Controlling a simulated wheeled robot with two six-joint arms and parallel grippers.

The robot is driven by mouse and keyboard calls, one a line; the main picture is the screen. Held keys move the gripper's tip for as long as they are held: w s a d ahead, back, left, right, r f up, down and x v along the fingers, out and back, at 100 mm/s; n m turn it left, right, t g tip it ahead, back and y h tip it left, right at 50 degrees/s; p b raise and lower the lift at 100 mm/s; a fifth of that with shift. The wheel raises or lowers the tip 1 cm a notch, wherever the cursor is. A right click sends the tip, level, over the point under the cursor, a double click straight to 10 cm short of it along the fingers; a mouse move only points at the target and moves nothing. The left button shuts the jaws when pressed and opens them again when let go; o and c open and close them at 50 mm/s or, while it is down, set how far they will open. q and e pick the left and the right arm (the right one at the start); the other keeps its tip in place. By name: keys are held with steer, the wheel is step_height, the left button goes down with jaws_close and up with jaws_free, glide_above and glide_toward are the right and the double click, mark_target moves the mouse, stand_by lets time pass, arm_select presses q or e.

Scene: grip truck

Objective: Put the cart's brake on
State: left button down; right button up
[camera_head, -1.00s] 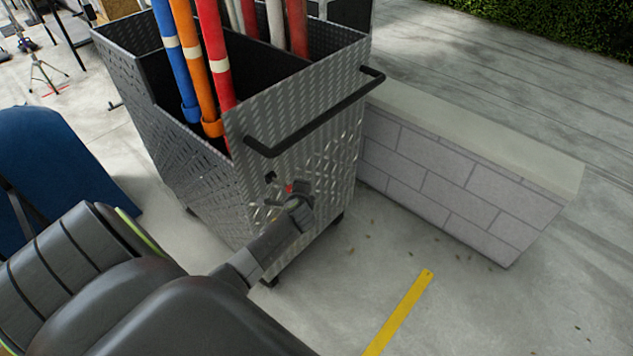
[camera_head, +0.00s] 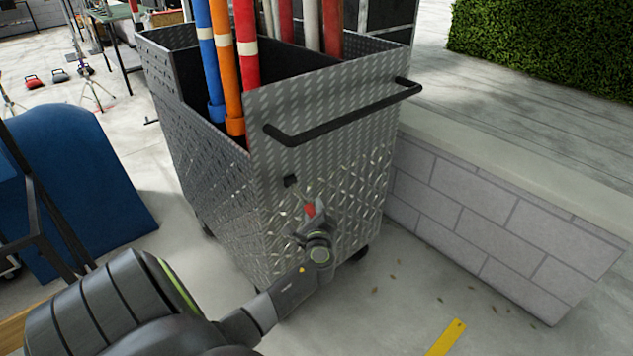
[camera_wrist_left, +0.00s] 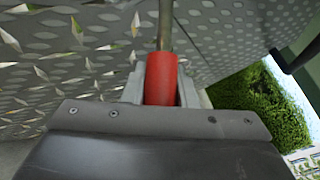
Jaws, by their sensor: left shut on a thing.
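The cart (camera_head: 345,150) is a grey diamond-plate metal box with a black push bar (camera_head: 345,115) on its near face. A brake lever with a red grip (camera_head: 309,209) stands out from that face below the bar. My left gripper (camera_head: 312,220) is at the lever, and its fingers close around the red grip. In the left wrist view the red grip (camera_wrist_left: 161,78) sits between the grey fingers, with a metal rod running up from it. The fingers hide the grip's sides. My right gripper is in neither view.
Blue, orange, red and white poles stand in the cart. A low block wall (camera_head: 480,205) runs along its right side. A blue rounded object (camera_head: 75,180) is at the left. A yellow floor stripe (camera_head: 447,338) lies on open concrete in front.

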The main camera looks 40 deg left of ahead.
arm_select(q)
steer(key=shift+a+f+b, duration=0.15)
steer(key=shift+f+b, duration=0.2)
steer(key=shift+y, duration=0.3)
steer(key=shift+a+m+b, duration=0.2)
steer(key=shift+m+b, duration=0.1)
steer(key=shift+b, duration=0.3)
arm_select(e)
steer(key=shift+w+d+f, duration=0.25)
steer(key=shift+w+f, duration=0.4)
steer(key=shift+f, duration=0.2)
arm_select(q)
steer(key=c, duration=1.6)
jaws_free()
steer(key=o, duration=0.4)
steer(key=shift+a+f, duration=0.1)
steer(key=shift+o, duration=0.2)
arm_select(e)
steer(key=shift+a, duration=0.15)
arm_select(q)
steer(key=shift+t, duration=0.3)
